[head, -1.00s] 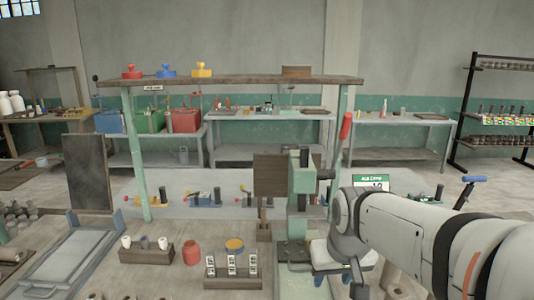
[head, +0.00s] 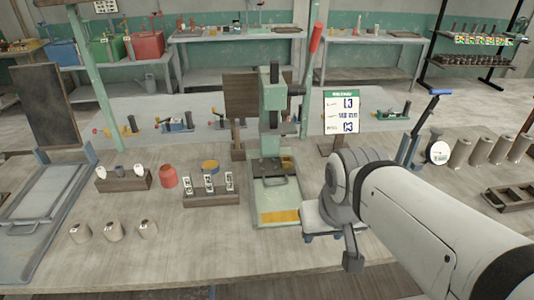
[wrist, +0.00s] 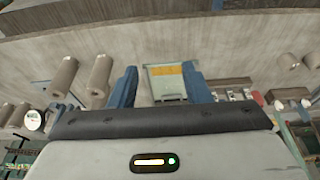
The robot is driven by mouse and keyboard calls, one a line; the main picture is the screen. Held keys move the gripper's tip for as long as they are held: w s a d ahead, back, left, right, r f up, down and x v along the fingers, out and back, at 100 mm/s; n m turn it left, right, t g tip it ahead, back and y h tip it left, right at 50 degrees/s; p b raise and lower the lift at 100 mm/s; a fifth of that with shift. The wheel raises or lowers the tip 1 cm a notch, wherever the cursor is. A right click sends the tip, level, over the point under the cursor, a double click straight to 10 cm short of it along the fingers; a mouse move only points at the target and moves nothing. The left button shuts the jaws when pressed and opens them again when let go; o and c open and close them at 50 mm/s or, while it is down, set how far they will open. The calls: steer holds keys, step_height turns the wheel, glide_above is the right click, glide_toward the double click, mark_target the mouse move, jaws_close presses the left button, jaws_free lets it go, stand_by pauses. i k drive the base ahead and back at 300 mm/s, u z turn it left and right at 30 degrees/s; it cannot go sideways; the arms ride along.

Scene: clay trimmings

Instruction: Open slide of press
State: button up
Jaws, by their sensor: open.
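The press (head: 271,110) is a pale green column machine with a red-tipped lever (head: 315,38) raised at its upper right. Its slide (head: 277,192), a dark flat plate with a bar handle, lies on the green base under the head. A yellow band (head: 280,216) marks the base's front end, and the slide sits behind it. My gripper (wrist: 160,72) is open and empty; its blue fingers stand apart, with the yellow band showing between them in the wrist view. In the head view it is right of the press base, partly hidden by my wrist.
A block with labelled pieces (head: 208,190), a red jar (head: 168,176) and several grey cylinders (head: 114,230) stand left of the press. A green-headed sign (head: 342,112) and a blue-handled lever (head: 425,120) stand to the right. The front middle of the table is clear.

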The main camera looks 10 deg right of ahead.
mark_target(282, 166)
steer(key=z, duration=2)
steer(key=k, duration=1.3)
steer(key=u, duration=1.35)
steer(key=i, duration=1)
steer(key=u, duration=0.05)
